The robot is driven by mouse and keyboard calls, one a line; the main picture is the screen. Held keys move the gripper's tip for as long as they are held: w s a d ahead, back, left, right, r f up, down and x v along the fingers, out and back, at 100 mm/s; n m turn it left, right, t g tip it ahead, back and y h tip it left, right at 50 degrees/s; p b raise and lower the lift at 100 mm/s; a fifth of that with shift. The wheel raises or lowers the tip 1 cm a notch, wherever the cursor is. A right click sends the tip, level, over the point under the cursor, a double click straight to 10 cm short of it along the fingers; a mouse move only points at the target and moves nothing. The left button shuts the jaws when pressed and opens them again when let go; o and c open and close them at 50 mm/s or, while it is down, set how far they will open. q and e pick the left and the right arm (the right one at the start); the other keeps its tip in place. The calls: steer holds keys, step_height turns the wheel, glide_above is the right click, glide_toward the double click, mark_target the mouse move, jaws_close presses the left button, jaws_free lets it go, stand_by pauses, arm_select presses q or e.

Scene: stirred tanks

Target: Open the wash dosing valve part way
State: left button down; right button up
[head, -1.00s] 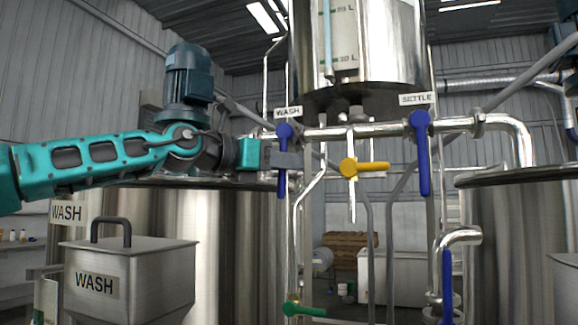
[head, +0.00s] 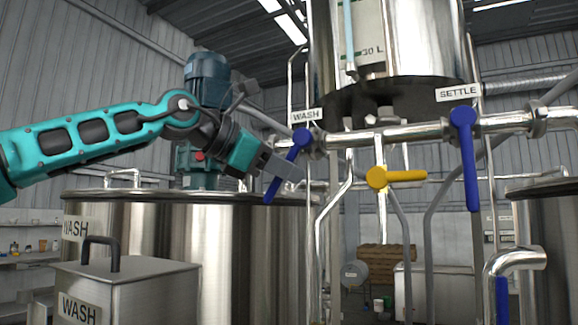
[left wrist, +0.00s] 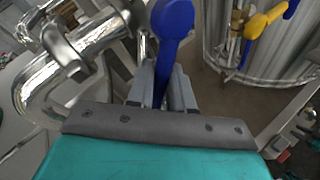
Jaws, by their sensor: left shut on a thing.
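The wash dosing valve has a blue lever (head: 291,162) under the WASH label (head: 306,115). The lever is tilted, its lower end swung to the left of its pivot. My left gripper (head: 284,169) is shut on the lower part of this lever. In the left wrist view the blue lever (left wrist: 172,38) runs down between the two fingers (left wrist: 162,90), which hide its lower end. My right gripper is not in view.
The blue SETTLE lever (head: 466,160) hangs straight down to the right. A yellow-handled valve (head: 396,177) sits between the two. A metal WASH box (head: 125,285) and a large steel tank (head: 235,240) stand at lower left. Pipes surround the lever.

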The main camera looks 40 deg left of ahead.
arm_select(q)
steer(key=shift+a+r, duration=0.1)
stand_by(0.3)
steer(key=c, duration=1.2)
jaws_free()
steer(key=shift+s, duration=0.1)
steer(key=b+v, duration=0.1)
steer(key=v, duration=1.1)
steer(key=shift+s+r, duration=0.25)
steer(key=shift+s, duration=0.1)
